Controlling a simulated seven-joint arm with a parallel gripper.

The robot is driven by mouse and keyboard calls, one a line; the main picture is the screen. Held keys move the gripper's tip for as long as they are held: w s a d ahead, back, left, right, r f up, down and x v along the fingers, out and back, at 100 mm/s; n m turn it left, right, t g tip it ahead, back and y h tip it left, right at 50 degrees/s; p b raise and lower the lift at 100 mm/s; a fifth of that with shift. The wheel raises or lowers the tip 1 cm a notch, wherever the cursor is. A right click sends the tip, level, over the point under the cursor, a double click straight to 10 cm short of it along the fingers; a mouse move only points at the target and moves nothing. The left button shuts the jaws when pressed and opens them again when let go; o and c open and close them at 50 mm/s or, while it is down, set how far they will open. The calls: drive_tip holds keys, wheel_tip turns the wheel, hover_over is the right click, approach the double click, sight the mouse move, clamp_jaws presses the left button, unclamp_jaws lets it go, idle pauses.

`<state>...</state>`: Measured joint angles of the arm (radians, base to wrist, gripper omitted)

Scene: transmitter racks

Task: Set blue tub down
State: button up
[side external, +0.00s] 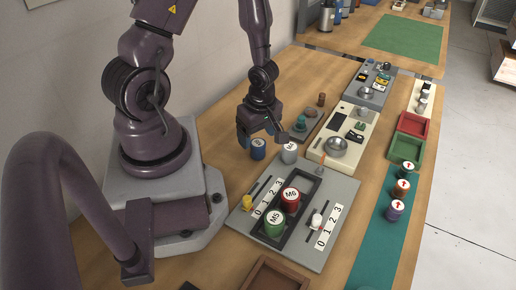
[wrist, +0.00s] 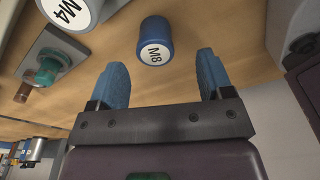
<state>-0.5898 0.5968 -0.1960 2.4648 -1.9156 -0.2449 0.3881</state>
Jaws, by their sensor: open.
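The blue tub (side external: 258,152) has a white lid and stands upright on the wooden table, left of a white-grey tub. In the wrist view the blue tub (wrist: 153,28) shows the label M8. My gripper (side external: 260,136) is just above the blue tub, with its blue fingers spread. In the wrist view my gripper (wrist: 162,57) is open, with one finger on each side of the tub's line and a clear gap on both sides. Nothing is held between the fingers.
The white-grey M4 tub (wrist: 65,8) stands close beside the blue tub. A grey panel (side external: 325,243) with a dark tray holds the green M5 tub (side external: 275,228) and red M6 tub (side external: 291,205). A small panel with a teal knob (wrist: 47,70) is nearby. Bare table lies left.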

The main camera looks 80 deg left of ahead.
sight(258, 143)
drive_tip(key=shift+w+a+f, duration=0.1)
drive_tip(key=shift+f, duration=0.5)
drive_tip(key=shift+w+a+f, duration=0.1)
drive_tip(key=shift+f, duration=0.45)
drive_tip(key=shift+a+f, duration=0.15)
drive_tip(key=shift+f, duration=0.85)
drive_tip(key=shift+c, duration=0.2)
drive_tip(key=c, duration=1.1)
drive_tip(key=shift+r, duration=0.25)
